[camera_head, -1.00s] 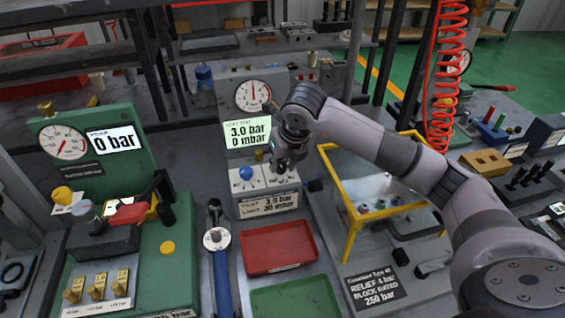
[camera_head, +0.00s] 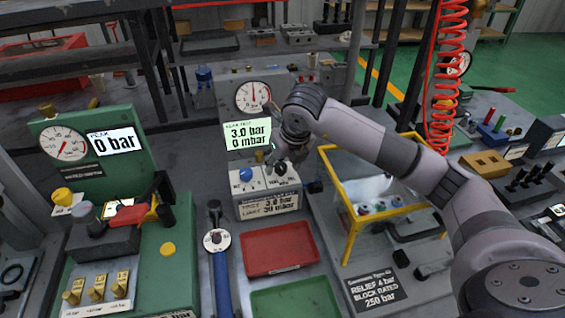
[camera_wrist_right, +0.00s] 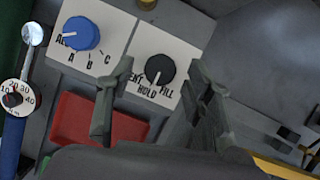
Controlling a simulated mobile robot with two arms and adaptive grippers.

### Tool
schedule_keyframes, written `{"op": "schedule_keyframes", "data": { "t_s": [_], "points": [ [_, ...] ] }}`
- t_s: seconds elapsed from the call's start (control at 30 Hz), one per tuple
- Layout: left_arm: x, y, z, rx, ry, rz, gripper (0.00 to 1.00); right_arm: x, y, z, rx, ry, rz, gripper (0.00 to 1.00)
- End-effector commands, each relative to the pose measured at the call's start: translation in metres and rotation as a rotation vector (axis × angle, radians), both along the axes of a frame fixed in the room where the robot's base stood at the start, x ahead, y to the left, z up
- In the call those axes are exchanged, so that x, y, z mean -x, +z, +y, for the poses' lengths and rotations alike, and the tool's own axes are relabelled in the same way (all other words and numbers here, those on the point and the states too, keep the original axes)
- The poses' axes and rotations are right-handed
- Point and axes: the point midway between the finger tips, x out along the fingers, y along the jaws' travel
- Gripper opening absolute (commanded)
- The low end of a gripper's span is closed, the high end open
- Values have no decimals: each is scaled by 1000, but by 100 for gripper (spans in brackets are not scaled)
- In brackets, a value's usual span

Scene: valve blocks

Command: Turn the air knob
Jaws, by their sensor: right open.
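The test unit's control panel carries a blue knob (camera_head: 246,174) and, to its right, a black knob (camera_head: 281,169). In the right wrist view, the blue knob (camera_wrist_right: 81,33) has lettered positions that include A, B and C. The black knob (camera_wrist_right: 160,69) there has HOLD and FILL labels, and a third label is partly covered. My right gripper (camera_head: 278,158) is at the black knob. In the wrist view its fingers (camera_wrist_right: 160,72) are open, one on each side of that knob; I cannot tell whether they touch it. My left gripper is not in view.
A dial gauge (camera_head: 253,96) and a display (camera_head: 247,134) reading 3.0 bar and 0 mbar stand behind the panel. A red tray (camera_head: 278,248) and a green tray (camera_head: 296,298) lie in front. A yellow-framed guard (camera_head: 348,240) stands close on the right.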

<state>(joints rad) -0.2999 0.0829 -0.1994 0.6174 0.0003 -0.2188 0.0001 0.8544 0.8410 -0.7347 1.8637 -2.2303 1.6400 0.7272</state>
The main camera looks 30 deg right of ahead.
Motion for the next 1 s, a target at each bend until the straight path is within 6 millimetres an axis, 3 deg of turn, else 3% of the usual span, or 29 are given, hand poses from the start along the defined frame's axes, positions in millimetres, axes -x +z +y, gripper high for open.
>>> {"op": "schedule_keyframes", "data": {
  "t_s": [0.6,1.0],
  "points": [
    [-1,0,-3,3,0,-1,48,40,100,1,0,0,-5,48],
    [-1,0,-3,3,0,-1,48,45,109,1,0,0,-1,48]
  ]
}}
